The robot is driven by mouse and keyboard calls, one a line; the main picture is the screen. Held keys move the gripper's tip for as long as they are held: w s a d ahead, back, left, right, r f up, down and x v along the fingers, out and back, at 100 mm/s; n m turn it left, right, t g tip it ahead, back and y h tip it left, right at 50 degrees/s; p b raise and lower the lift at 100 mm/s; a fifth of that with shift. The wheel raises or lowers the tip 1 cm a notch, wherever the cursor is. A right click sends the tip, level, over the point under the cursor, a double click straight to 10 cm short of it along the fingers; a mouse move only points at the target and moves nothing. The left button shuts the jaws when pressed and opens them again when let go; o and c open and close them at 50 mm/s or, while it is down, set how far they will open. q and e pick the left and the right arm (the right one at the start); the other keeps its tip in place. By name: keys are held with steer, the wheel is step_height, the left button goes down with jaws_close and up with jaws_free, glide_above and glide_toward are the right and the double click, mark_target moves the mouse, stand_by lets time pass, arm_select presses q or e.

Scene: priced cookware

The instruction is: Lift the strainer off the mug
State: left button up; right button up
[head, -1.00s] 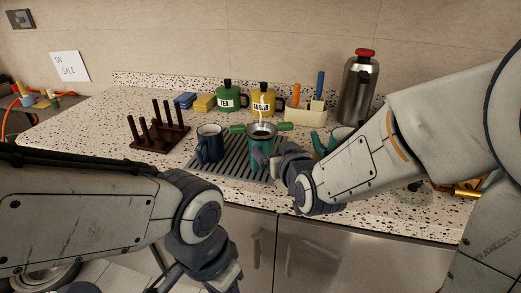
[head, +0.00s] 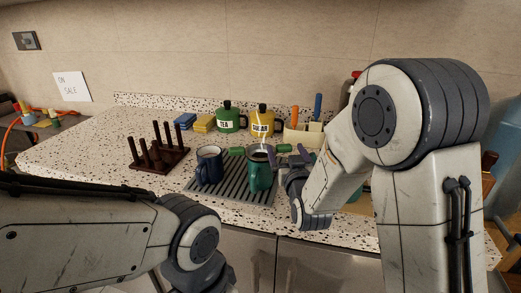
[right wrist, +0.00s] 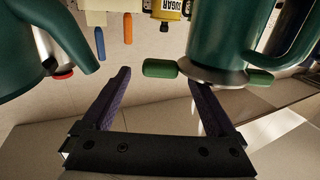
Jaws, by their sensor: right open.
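A strainer with a metal bowl and green handles (head: 237,151) rests on top of a teal mug (head: 260,177). In the right wrist view, which shows the scene upside down, the strainer's metal rim (right wrist: 205,77) lies against the mug (right wrist: 222,35). My right gripper (head: 287,156) is open at about rim height, on the right side of the mug. In the right wrist view one green handle (right wrist: 160,68) appears between the tips of my open right gripper (right wrist: 158,80); contact cannot be told. My left gripper is mostly cut off at the bottom of the head view.
A dark blue mug (head: 209,167) stands left on the grey ridged mat (head: 232,191). A dark peg rack (head: 157,157), green tea canister (head: 229,118) and yellow sugar canister (head: 262,119) stand around. A teal spouted vessel (right wrist: 40,45) is near my right gripper.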

mark_target(283, 144)
steer(key=w+p, duration=0.1)
steer(key=w, duration=0.5)
steer(key=shift+a, duration=0.2)
jaws_close()
steer(key=shift+r, duration=0.1)
